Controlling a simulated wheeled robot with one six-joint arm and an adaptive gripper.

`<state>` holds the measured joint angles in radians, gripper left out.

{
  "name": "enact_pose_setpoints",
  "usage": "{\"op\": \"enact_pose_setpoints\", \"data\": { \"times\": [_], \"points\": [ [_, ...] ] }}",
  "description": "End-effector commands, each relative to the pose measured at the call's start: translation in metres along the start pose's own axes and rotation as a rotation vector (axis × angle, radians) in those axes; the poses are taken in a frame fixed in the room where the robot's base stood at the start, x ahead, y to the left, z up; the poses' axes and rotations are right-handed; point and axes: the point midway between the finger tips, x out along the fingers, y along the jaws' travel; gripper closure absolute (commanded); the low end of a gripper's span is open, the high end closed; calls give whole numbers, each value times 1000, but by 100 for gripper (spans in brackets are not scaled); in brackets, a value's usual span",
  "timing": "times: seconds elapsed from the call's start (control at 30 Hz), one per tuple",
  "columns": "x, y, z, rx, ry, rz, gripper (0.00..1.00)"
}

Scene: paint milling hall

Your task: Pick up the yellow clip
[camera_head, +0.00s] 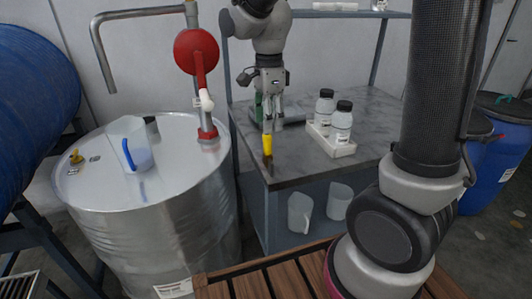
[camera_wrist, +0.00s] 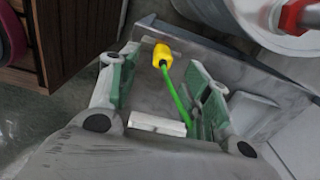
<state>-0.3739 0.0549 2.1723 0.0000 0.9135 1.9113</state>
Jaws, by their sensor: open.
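The yellow clip (camera_head: 267,144) is at the near-left corner of the grey table, just below my gripper's fingertips in the head view. In the wrist view the yellow clip (camera_wrist: 162,55) shows near the top middle, with a thin green cord or rod running from it toward the palm. My gripper (camera_head: 268,125) points down over that corner. In the wrist view its two green-and-grey fingers (camera_wrist: 161,66) stand apart, one on each side of the clip. The gripper is open. I cannot tell whether a finger touches the clip.
The grey table (camera_head: 300,165) also bears a white tray (camera_head: 340,151) with two white, black-capped bottles (camera_head: 340,123) to the right. A steel drum (camera_head: 170,220) with a clear jug (camera_head: 130,142) and red pump (camera_head: 196,52) stands close on the left. White jugs (camera_head: 300,212) sit below the tabletop.

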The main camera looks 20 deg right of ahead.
Motion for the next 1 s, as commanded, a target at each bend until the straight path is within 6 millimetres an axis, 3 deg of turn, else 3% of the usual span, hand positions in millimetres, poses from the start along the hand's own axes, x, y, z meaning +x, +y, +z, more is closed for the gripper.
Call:
{"op": "enact_pose_setpoints", "data": {
  "times": [0.27, 0.6, 0.87, 0.9, 1.0],
  "points": [
    [26, 0, 0, 36, 1, 4, 52],
    [74, -3, 4, 34, 1, 3, 52],
    [78, -4, 4, 34, 0, 1, 52],
    [78, -4, 4, 34, 0, 1, 54],
    [78, -4, 4, 34, 0, 1, 72]
  ]
}}
